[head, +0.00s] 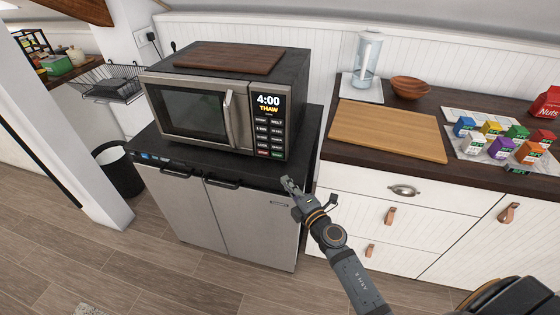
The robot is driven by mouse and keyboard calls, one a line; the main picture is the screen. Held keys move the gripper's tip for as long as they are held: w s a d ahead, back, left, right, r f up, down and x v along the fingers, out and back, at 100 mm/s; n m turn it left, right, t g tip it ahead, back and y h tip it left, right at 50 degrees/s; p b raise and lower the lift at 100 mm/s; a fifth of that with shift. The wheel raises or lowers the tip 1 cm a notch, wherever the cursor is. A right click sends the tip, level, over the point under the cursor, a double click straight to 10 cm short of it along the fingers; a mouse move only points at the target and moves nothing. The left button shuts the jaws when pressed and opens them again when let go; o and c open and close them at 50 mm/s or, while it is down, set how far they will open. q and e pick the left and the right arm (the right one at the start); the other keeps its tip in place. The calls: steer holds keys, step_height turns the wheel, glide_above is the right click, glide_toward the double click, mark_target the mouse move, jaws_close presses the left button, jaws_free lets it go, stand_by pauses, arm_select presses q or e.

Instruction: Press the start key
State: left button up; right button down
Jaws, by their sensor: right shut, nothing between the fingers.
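The microwave (188,106) stands on a dark-topped grey cabinet. Its door is closed. Its control panel (269,125) is on the right of its front, and the display (268,104) reads 4:00 THAW. Rows of small keys lie below the display. In the bottom row is a red key (263,152), with a green key (277,156), which looks like the start key, to its right; the lettering is too small to read. My right gripper (290,184) is shut and empty, below and slightly right of the panel, apart from the keys. My left gripper is not in view.
A dark wooden board (229,57) lies on the microwave. To the right, a counter holds a cutting board (388,130), a blender (367,57), a wooden bowl (410,87) and several small cartons. A black bin (121,170) stands left of the cabinet (252,217).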

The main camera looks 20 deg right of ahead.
glide_toward(274, 154)
steer(key=w+a, duration=0.2)
steer(key=a, duration=0.1)
steer(key=shift+w+a+f, duration=0.15)
steer(key=shift+w, duration=0.25)
steer(key=shift+w+d+f+b, duration=0.1)
steer(key=shift+w+d+b, duration=0.4)
steer(key=shift+w+d, duration=0.6)
steer(key=shift+w, duration=0.3)
